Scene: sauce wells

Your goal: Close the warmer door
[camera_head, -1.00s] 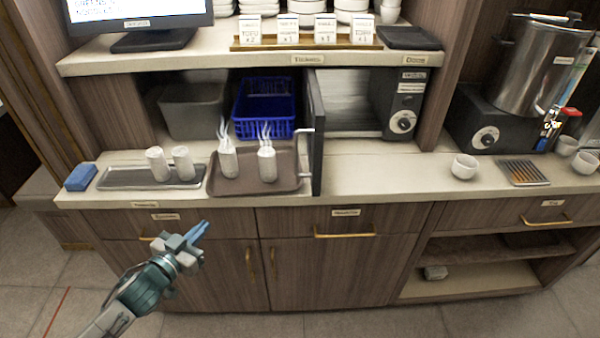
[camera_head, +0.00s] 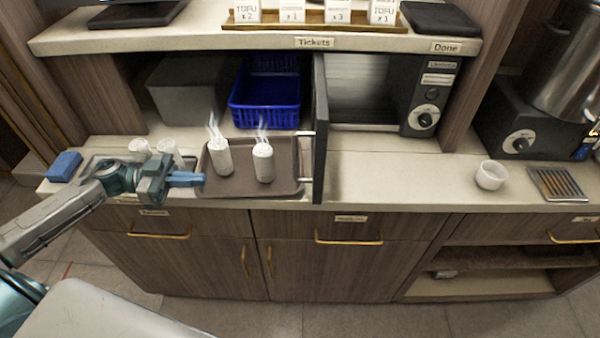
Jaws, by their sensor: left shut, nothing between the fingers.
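The warmer (camera_head: 405,103) is a dark box with a dial, under the shelf right of centre. Its door (camera_head: 319,140) is a dark panel that stands wide open, jutting toward me from the warmer's left side. A pale handle (camera_head: 304,157) is on the door's left face. My left gripper (camera_head: 198,179) is shut and empty, at the left edge of the brown tray, left of the door and apart from it. My right gripper is not in view.
The brown tray (camera_head: 283,186) holds two steaming white cups (camera_head: 263,162), left of the door. A metal tray with white rolls, partly hidden by my arm, a blue sponge (camera_head: 64,166) and a blue basket (camera_head: 266,101) are also left. Counter right of the door is clear up to a bowl (camera_head: 490,175).

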